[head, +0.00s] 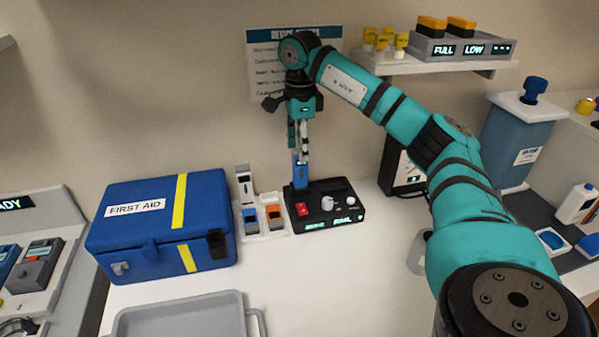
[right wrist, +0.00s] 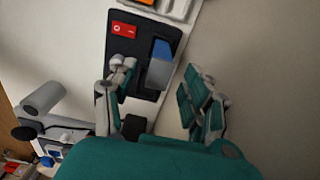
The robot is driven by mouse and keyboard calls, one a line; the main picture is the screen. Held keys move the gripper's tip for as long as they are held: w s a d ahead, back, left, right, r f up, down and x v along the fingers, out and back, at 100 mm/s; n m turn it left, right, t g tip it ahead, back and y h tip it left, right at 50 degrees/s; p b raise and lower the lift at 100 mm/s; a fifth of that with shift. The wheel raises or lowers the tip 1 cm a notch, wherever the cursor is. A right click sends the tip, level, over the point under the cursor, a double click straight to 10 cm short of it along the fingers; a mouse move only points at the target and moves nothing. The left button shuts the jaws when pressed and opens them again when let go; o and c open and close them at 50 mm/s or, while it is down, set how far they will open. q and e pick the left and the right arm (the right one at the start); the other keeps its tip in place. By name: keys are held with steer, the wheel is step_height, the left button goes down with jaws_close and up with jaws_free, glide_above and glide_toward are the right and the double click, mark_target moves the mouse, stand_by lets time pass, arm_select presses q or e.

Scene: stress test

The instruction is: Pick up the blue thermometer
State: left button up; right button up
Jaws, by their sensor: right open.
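A blue device with a grey face, which looks like the blue thermometer (head: 300,174), stands upright at the left rear of a black box (head: 338,214) with a red switch and knobs. My right gripper (head: 300,150) is directly above it, pointing down. In the right wrist view the blue thermometer (right wrist: 160,64) shows between the two spread fingers of the right gripper (right wrist: 160,80), nearer the left finger in the picture. The gripper is open and holds nothing. Whether a finger touches the thermometer cannot be told. My left gripper is out of view.
A white holder (head: 265,235) with a white, a blue and an orange device stands left of the black box. A blue first aid case (head: 165,225) is further left. A grey tray (head: 185,318) lies in front. A shelf (head: 440,62) hangs above. The front middle tabletop is clear.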

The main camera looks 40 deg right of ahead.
mark_target(300, 165)
step_height(300, 165, down, 6)
steer(key=shift+r, duration=0.1)
jaws_close()
stand_by(0.5)
